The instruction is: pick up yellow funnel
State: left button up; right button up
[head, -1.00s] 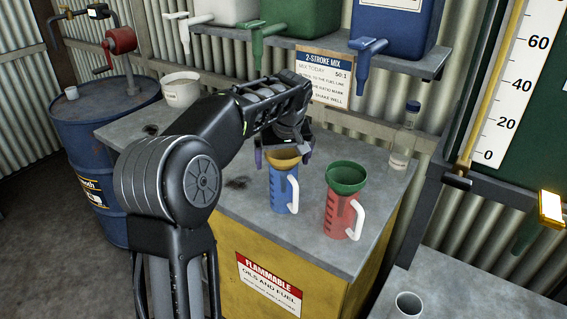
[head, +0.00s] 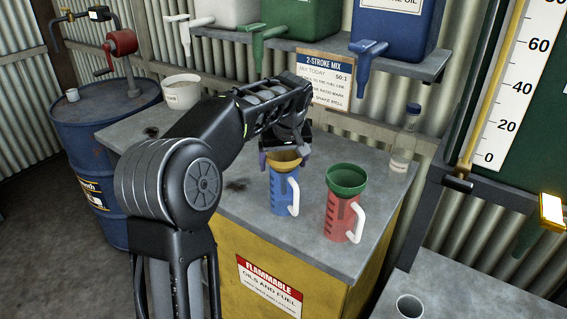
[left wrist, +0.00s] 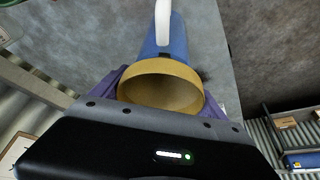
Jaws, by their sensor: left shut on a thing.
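The yellow funnel (head: 285,160) sits in the mouth of a blue jug (head: 283,190) with a white handle, on the grey top of the yellow cabinet. My left gripper (head: 284,157) is at the funnel from behind and above, its purple fingertips on either side of the rim. In the left wrist view the gripper (left wrist: 160,92) is shut on the funnel (left wrist: 160,88), and the blue jug (left wrist: 170,38) shows just beyond it. The funnel's spout is hidden inside the jug. My right gripper is not in view.
A red jug (head: 341,217) with a green funnel (head: 346,178) stands close to the right. A clear bottle (head: 405,143) stands at the back right, and a white pot (head: 181,92) at the back left. Spigots (head: 366,68) hang from the shelf above.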

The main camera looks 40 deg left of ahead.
pick_arm(q)
notch_tip(320, 180, up, 10)
dwell(0.4)
dwell(0.5)
